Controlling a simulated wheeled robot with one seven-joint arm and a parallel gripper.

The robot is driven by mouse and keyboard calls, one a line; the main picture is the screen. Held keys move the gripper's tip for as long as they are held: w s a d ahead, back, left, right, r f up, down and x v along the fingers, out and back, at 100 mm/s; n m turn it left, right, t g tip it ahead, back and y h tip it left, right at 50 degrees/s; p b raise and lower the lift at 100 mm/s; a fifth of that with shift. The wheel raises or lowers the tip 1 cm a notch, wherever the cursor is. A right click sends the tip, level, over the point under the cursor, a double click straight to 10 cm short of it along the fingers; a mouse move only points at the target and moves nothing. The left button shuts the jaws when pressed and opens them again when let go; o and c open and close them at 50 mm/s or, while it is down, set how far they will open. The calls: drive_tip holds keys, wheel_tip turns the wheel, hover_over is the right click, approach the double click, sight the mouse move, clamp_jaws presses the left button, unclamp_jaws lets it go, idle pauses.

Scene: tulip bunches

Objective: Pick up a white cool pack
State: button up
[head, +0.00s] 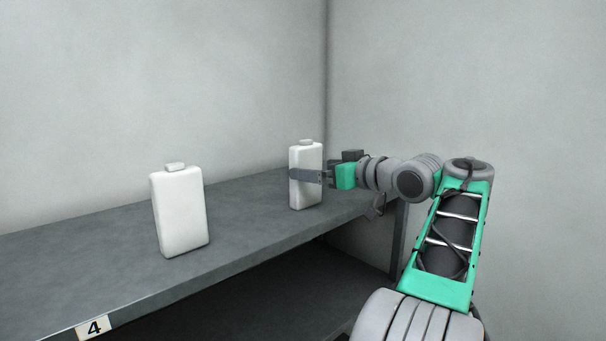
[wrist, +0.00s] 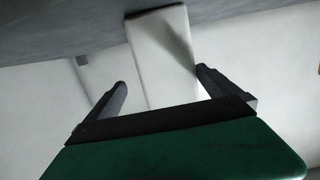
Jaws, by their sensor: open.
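Two white cool packs, each an upright flat bottle with a short cap, stand on the grey shelf (head: 110,255). The left cool pack (head: 180,212) stands alone nearer the front. The right cool pack (head: 306,194) is farther back, near the shelf's right end; it also shows in the wrist view (wrist: 158,55). My gripper (head: 294,174) reaches in from the right, with one finger across that pack's front. In the wrist view my open gripper (wrist: 160,78) has this pack between its fingers. A gap shows at the left finger; the right finger appears close to or touching the pack. The far finger is hidden in the head view.
Grey walls (head: 460,70) rise behind and to the right of the shelf. A label reading 4 (head: 94,327) is on its front edge. A lower shelf level (head: 300,290) lies beneath. The shelf top between the two packs is clear.

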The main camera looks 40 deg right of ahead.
drive_tip(key=w, duration=0.2)
drive_tip(key=w+a+p, duration=0.1)
drive_tip(key=w, duration=0.3)
drive_tip(key=shift+a+f, duration=0.3)
drive_tip(key=shift+f, duration=0.1)
drive_tip(key=shift+w+d+f, duration=0.1)
drive_tip(key=c, duration=1.8)
drive_tip(key=shift+c, duration=0.6)
